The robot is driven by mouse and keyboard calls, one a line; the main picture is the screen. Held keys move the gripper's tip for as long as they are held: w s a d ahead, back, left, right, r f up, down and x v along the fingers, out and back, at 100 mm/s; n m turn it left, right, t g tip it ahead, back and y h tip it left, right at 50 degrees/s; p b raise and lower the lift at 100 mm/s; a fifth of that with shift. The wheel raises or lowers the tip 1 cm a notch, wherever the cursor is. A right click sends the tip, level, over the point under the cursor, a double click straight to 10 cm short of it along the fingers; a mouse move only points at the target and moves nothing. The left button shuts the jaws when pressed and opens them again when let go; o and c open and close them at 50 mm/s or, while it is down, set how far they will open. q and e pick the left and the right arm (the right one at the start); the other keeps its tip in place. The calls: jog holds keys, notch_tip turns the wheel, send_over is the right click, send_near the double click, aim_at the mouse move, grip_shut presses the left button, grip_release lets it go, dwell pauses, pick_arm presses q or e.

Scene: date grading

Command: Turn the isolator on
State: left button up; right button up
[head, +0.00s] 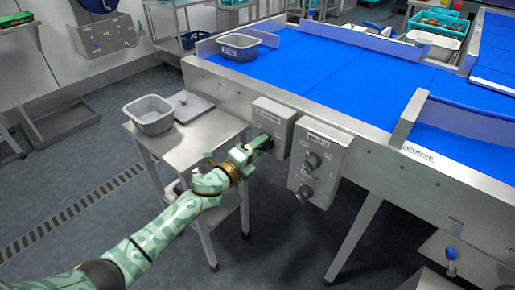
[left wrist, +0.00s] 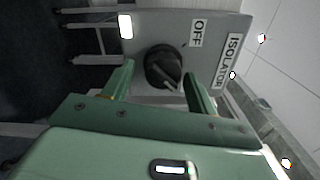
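The isolator is a grey box (head: 273,117) on the conveyor's side, left of a second control box. In the left wrist view its face (left wrist: 150,28) carries the labels OFF and ISOLATOR and a round black rotary knob (left wrist: 163,65). A pale mark shows on the knob's lower part. My left gripper (head: 262,144) is at the front of the isolator box in the head view. In the left wrist view its two green fingers (left wrist: 161,82) stand apart, one on each side of the knob. I cannot tell whether they touch it. My right gripper is out of view.
The second control box (head: 320,150) with two dark knobs is close on the right. A steel side table (head: 200,138) with a grey tub (head: 149,115) stands left of the arm. The blue conveyor belt (head: 330,70) lies behind the boxes.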

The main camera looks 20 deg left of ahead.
pick_arm(q)
jog(key=shift+r, duration=0.1)
jog(key=p+v, duration=0.3)
jog(key=v, duration=1.3)
jog(key=shift+p, duration=0.3)
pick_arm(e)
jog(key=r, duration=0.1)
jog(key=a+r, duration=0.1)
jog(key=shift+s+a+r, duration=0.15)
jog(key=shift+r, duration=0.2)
pick_arm(q)
jog(key=shift+s, duration=0.15)
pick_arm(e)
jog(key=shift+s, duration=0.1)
